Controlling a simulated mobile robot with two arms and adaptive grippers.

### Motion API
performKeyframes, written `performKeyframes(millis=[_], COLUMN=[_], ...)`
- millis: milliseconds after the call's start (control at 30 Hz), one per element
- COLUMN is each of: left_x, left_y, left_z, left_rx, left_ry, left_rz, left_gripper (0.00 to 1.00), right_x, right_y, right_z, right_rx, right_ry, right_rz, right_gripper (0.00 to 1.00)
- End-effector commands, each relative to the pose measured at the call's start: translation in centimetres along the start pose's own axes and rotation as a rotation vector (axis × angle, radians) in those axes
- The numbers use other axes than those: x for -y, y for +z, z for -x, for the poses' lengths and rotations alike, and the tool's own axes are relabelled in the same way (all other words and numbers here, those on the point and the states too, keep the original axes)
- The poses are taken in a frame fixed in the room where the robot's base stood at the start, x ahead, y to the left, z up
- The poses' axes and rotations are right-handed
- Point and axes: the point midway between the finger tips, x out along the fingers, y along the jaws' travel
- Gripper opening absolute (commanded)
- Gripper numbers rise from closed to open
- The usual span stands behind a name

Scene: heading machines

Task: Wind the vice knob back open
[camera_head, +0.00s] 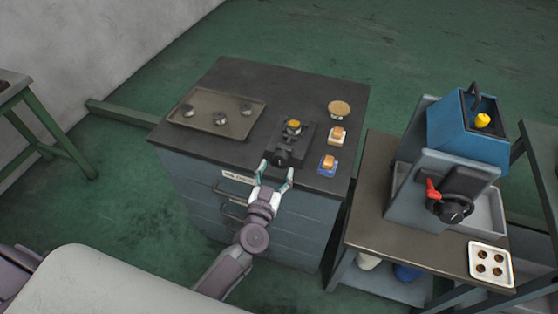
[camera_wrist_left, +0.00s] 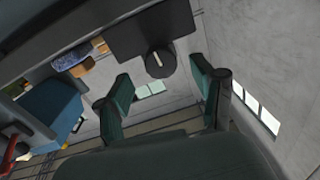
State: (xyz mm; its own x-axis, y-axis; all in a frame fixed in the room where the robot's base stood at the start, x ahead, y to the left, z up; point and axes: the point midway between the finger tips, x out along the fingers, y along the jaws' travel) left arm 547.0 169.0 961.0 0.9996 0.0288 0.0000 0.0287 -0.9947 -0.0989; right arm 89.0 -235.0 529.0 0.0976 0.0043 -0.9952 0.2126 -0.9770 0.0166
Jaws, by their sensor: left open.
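The small dark vice (camera_head: 297,139) stands near the front edge of the dark bench top, with a yellow-topped round piece (camera_head: 294,125) at its jaws. Its round black knob (camera_head: 281,158) faces the front edge. My left gripper (camera_head: 276,175) is open in front of the knob, its fingers spread to either side. In the left wrist view the knob (camera_wrist_left: 160,63) shows a pale bar across its face. It lies just beyond the open left fingertips (camera_wrist_left: 161,75), between them in the picture. Contact cannot be told. My right gripper is not in view.
A tray (camera_head: 185,121) with several round metal pieces lies left of the vice. A round wooden piece (camera_head: 340,108) and two small stamp-like blocks (camera_head: 328,164) sit right of it.

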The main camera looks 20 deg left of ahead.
Motion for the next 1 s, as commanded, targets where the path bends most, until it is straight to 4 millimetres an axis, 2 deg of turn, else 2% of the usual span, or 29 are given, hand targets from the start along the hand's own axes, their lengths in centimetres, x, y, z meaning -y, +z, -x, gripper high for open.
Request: performKeyframes(millis=[100, 200, 600, 933, 1000], left_x=[0.0, 0.0, 0.0, 0.0, 0.0], left_y=[0.0, 0.0, 0.0, 0.0, 0.0], left_z=[-1.9, -2.8, -3.3, -3.3, -3.3], left_rx=[-0.001, 0.000, 0.000, 0.000, 0.000], left_ry=[0.000, 0.000, 0.000, 0.000, 0.000], left_rz=[-0.002, -0.001, -0.001, -0.001, 0.000], left_gripper=[0.68, 0.68, 0.66, 0.11, 0.08], right_x=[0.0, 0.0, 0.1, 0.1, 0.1], right_y=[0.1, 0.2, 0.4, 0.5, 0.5], right_z=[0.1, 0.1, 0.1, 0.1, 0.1], right_rx=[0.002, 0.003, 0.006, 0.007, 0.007], right_ry=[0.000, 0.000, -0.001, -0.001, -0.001], right_rz=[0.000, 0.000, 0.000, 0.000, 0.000], right_gripper=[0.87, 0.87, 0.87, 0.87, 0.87])
